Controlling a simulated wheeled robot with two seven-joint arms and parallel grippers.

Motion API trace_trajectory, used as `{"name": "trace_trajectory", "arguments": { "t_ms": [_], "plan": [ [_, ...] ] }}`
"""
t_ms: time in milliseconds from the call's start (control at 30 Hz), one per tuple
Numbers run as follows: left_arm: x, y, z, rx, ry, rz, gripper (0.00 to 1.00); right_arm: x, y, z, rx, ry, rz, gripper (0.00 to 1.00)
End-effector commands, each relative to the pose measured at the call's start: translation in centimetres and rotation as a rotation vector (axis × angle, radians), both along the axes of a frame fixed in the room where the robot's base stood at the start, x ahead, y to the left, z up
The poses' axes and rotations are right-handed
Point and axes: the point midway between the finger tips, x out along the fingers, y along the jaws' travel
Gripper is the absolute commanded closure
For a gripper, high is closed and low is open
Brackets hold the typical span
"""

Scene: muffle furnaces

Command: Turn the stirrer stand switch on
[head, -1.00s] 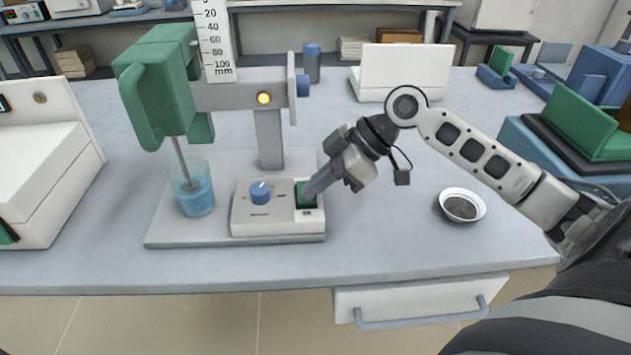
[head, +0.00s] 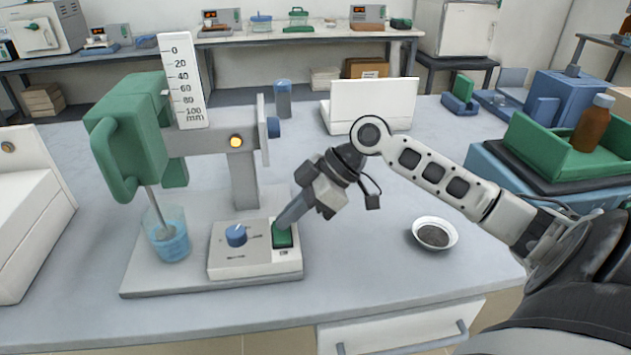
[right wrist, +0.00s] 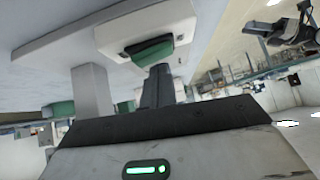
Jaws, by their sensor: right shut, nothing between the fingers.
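The stirrer stand (head: 245,185) has a grey base plate, an upright post and a green motor head (head: 130,130) over a beaker of blue liquid (head: 168,240). On its white control box (head: 240,262) sit a blue knob (head: 236,235) and a green rocker switch (head: 283,239). My right gripper (head: 281,224) is shut and empty, its tips at the upper part of the switch. In the right wrist view the closed fingers (right wrist: 158,72) point at the green switch (right wrist: 150,50); they look touching or very close. A yellow lamp (head: 236,142) on the stand glows. My left gripper is not in view.
A small bowl of dark material (head: 435,233) stands to the right of the stand. A white open-lidded box (head: 370,105) is behind my right arm. A green tray (head: 560,155) with a brown bottle (head: 594,123) is at the right. The table's middle front is clear.

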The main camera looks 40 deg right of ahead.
Motion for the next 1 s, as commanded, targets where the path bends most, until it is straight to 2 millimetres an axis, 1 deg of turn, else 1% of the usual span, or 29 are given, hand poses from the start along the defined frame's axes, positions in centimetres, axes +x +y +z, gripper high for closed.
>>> {"name": "trace_trajectory", "arguments": {
  "t_ms": [33, 200, 233, 267, 400, 600, 800, 1000],
  "plan": [
    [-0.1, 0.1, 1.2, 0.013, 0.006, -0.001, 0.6, 0.0, 0.1, 1.7, 0.001, -0.001, 0.002, 1.0],
    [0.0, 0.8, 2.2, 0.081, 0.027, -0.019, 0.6, -0.1, 0.6, 4.8, 0.0, -0.001, 0.009, 1.0],
    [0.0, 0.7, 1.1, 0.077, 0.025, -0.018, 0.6, -0.5, -0.1, 4.3, -0.004, 0.0, 0.005, 1.0],
    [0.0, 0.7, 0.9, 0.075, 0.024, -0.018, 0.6, -0.9, -0.6, 4.6, -0.006, 0.001, 0.006, 1.0],
    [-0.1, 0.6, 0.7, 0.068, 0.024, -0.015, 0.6, -2.5, -2.4, 6.9, -0.006, 0.0, 0.007, 1.0],
    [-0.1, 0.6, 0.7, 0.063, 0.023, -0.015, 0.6, -3.9, -4.2, 9.3, -0.001, 0.0, 0.008, 1.0],
    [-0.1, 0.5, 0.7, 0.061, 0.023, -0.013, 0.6, -4.5, -4.9, 10.3, 0.0, 0.0, 0.009, 1.0],
    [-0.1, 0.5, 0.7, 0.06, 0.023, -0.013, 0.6, -4.6, -5.0, 10.4, -0.001, 0.0, 0.009, 1.0]
  ]
}}
